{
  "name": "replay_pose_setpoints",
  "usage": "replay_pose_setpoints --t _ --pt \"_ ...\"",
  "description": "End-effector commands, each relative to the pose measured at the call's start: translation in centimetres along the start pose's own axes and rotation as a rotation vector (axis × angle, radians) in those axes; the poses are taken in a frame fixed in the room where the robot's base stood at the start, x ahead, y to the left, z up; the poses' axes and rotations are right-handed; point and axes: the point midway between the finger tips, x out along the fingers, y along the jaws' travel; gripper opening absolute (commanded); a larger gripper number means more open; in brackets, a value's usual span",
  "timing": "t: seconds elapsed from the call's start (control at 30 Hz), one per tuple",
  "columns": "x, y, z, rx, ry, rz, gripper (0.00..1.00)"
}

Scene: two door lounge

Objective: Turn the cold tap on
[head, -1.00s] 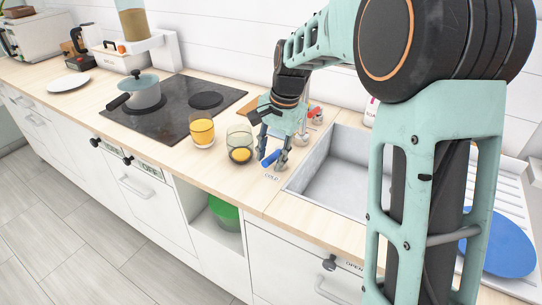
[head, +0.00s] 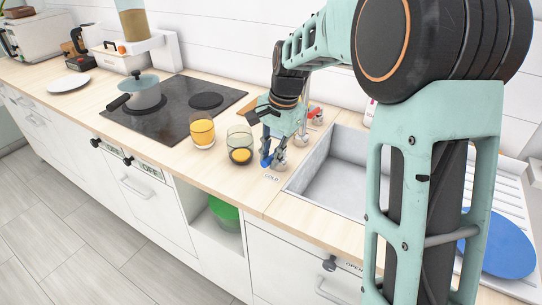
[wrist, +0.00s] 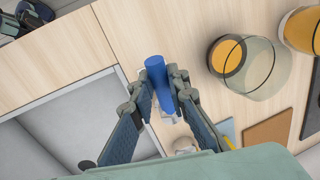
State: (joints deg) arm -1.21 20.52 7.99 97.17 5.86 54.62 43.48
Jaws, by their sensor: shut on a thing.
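The cold tap's blue handle (head: 266,161) is at the sink's left edge, behind the printed COLD label (head: 271,178). In the wrist view the blue handle (wrist: 156,72) stands between the two fingers. My gripper (head: 273,158) is shut on it; the fingers show on both sides of the handle in the wrist view (wrist: 157,88). The tap's red handle (head: 316,115) is farther back, to the right of my gripper. The tap's body and spout are mostly hidden behind my gripper.
A glass with a yellow bottom (head: 240,146) stands just left of my gripper, and a glass of orange drink (head: 202,131) is beyond it. The empty sink (head: 330,175) is to the right. A blue plate (head: 498,245) is on the drainer, partly behind my arm.

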Motion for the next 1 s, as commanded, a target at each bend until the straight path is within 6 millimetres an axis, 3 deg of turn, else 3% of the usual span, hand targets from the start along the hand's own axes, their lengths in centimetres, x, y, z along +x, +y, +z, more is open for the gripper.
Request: replay_pose_setpoints --t 0.47,1.0 --pt "0.2 -2.2 -0.1 0.343 0.068 0.000 0.00" --pt "0.6 -4.6 -1.6 0.832 0.166 -0.001 0.00"
